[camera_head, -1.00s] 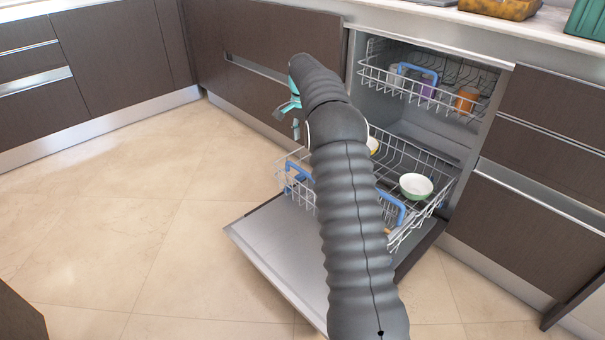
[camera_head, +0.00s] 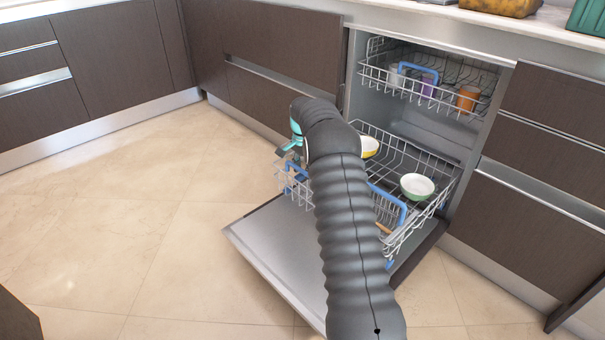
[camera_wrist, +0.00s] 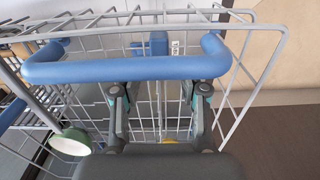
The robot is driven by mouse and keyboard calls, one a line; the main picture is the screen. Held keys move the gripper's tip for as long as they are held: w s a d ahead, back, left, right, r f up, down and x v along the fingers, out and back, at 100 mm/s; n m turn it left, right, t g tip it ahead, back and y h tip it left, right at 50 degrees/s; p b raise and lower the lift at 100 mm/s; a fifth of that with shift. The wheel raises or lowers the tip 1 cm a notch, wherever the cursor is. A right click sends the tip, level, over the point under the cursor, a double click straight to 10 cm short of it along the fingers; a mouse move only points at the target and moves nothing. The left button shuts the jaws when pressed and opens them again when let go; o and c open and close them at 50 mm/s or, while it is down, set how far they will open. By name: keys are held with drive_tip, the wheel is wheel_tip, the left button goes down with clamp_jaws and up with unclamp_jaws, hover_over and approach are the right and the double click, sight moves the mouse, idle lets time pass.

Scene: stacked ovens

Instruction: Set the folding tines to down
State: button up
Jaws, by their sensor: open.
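The lower rack (camera_head: 435,165) is a white wire basket pulled out over the open dishwasher door. It has blue handles, one at its left end (camera_head: 297,172) and one nearer the front (camera_head: 388,203). I cannot pick out the folding tines among its wires for certain, or tell their position. My gripper (camera_head: 287,151) is just above the rack's left end and partly hidden by my arm. In the wrist view, my gripper (camera_wrist: 160,88) has its two fingers spread and empty, near a thick blue handle (camera_wrist: 125,68) and white wires. Whether they touch is unclear.
A white-green bowl (camera_head: 417,186) and a yellow-white bowl (camera_head: 369,147) sit in the lower rack. The upper rack (camera_head: 430,90) holds an orange cup (camera_head: 467,99) and other cups. The open door (camera_head: 275,250) lies low in front. Floor to the left is clear.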

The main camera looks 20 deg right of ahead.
drive_tip(key=shift+f, duration=0.6)
clamp_jaws()
